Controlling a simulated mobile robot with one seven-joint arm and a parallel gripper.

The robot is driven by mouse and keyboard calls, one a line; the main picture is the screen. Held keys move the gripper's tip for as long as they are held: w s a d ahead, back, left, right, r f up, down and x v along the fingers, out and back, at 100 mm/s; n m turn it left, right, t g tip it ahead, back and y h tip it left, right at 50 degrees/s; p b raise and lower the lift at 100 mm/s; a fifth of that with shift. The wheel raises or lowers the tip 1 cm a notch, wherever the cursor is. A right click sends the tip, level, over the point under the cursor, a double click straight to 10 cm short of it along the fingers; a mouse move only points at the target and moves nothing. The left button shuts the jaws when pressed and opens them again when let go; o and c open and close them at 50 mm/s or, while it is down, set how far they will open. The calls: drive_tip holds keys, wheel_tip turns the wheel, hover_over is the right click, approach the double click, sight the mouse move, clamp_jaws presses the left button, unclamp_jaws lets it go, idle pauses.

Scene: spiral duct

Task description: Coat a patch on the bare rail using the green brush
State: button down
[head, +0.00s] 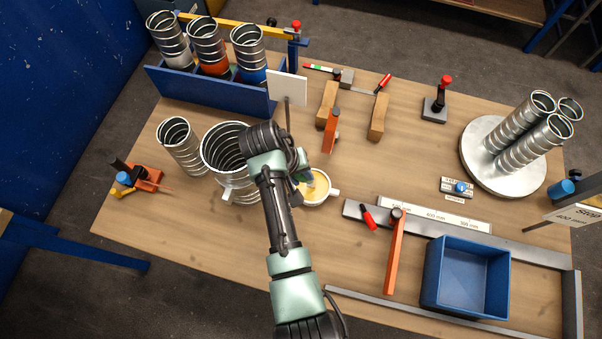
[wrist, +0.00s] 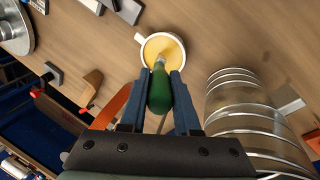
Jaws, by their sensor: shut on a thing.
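My gripper (wrist: 159,92) is shut on the green brush (wrist: 159,95), its handle between the two blue fingers in the wrist view. The brush points down at a white cup (wrist: 143,38) of cream-yellow coating (wrist: 163,44). Its tip is over or in the coating; I cannot tell how deep. In the head view my gripper (head: 306,178) is at the cup (head: 335,192), with my arm hiding most of the brush. A long grey metal rail (head: 520,248) lies right of the cup, and a thinner one (head: 400,314) along the front edge. I cannot tell which is the bare rail.
A wide spiral duct (head: 222,150) stands close left of my gripper. A blue bin (head: 468,280) stands front right. Wooden blocks (head: 377,117) lie behind the cup.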

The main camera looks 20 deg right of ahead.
drive_tip(key=shift+f, duration=0.6)
idle(1.5)
wheel_tip(320, 180, up, 7)
drive_tip(key=p, duration=0.7)
idle(0.9)
